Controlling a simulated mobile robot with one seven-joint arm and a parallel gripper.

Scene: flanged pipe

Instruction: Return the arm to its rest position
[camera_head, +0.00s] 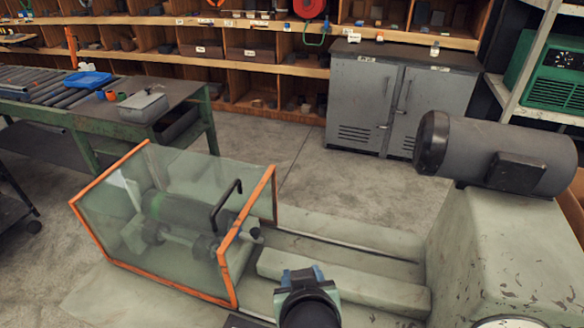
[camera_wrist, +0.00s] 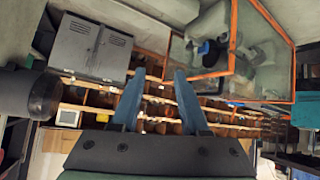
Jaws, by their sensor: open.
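My gripper (camera_head: 303,277) shows at the bottom middle of the head view, in front of the pale machine bed. In the wrist view its two blue fingers stand apart with nothing between them, so my gripper (camera_wrist: 158,74) is open and empty. The clear guard box with orange edges (camera_head: 270,190) stands to its left, with a black handle (camera_head: 226,205) and a green cylinder with pipe-like parts (camera_head: 178,215) behind its panels. The guard also shows at the upper right of the wrist view (camera_wrist: 233,45). I cannot tell the gap between gripper and guard.
A dark motor (camera_head: 490,150) sits on a pale housing (camera_head: 510,250) to the right. A green bench with rollers (camera_head: 190,95) is at the left. A grey cabinet (camera_head: 395,100) and shelves stand behind. Bare floor (camera_head: 310,160) lies between.

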